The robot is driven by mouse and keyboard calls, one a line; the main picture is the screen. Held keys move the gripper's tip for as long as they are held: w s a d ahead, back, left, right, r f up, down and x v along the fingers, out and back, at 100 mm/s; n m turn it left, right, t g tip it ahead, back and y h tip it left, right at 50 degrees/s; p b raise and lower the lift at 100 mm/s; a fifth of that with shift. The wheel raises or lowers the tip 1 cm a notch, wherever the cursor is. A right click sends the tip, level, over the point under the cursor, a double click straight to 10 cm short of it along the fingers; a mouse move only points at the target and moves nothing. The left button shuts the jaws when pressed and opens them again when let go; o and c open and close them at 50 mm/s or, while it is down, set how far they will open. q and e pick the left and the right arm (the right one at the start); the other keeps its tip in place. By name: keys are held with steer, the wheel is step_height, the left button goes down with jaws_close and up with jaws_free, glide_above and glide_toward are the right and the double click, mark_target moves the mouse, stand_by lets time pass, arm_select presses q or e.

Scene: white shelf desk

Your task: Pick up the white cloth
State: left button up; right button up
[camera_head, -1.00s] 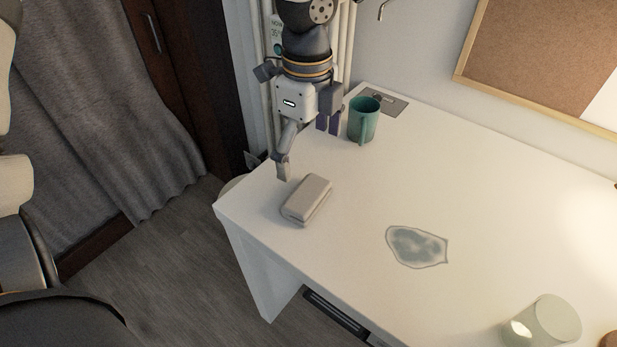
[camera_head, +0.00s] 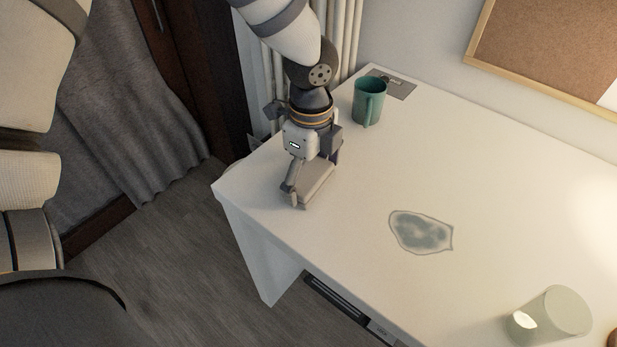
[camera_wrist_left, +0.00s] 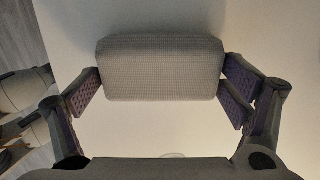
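The white cloth (camera_head: 318,186) is a folded, greyish-white block on the desk's left end. In the left wrist view the cloth (camera_wrist_left: 162,67) lies across the picture between the finger pads, with its woven texture showing. My left gripper (camera_head: 308,190) is down at the cloth and hides part of it in the head view. The left gripper's fingers (camera_wrist_left: 162,88) are spread open, one at each end of the cloth. They look close to its ends, and I cannot tell whether they touch. My right gripper is not in view.
The white desk (camera_head: 330,237) has a wet grey stain (camera_head: 421,233) right of the cloth. A green mug (camera_head: 368,102) stands behind it, near the wall. A pale cup (camera_head: 551,315) is at the front right. A corkboard (camera_head: 550,50) hangs on the wall.

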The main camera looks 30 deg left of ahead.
mark_target(311, 175)
arm_select(q)
step_height(311, 175, up, 4)
steer(key=shift+w+f+p, duration=0.1)
steer(key=shift+f+p, duration=0.15)
steer(key=shift+p, duration=0.1)
steer(key=s+r, duration=0.1)
steer(key=s+d+r+p, duration=0.1)
steer(key=r, duration=0.1)
steer(key=s+r, duration=0.1)
steer(key=r, duration=0.1)
steer(key=shift+s+d, duration=0.1)
steer(key=shift+d, duration=0.2)
steer(key=s+d+r, duration=0.1)
steer(key=s, duration=0.2)
steer(key=s+d+r+p, duration=0.1)
steer(key=s+d+r, duration=0.1)
steer(key=s, duration=0.1)
steer(key=s+d+r, duration=0.1)
steer(key=s+d, duration=0.1)
steer(key=s, duration=0.1)
steer(key=shift+s+r+p, duration=0.2)
steer(key=shift+r+p, duration=0.05)
steer(key=shift+p, duration=0.15)
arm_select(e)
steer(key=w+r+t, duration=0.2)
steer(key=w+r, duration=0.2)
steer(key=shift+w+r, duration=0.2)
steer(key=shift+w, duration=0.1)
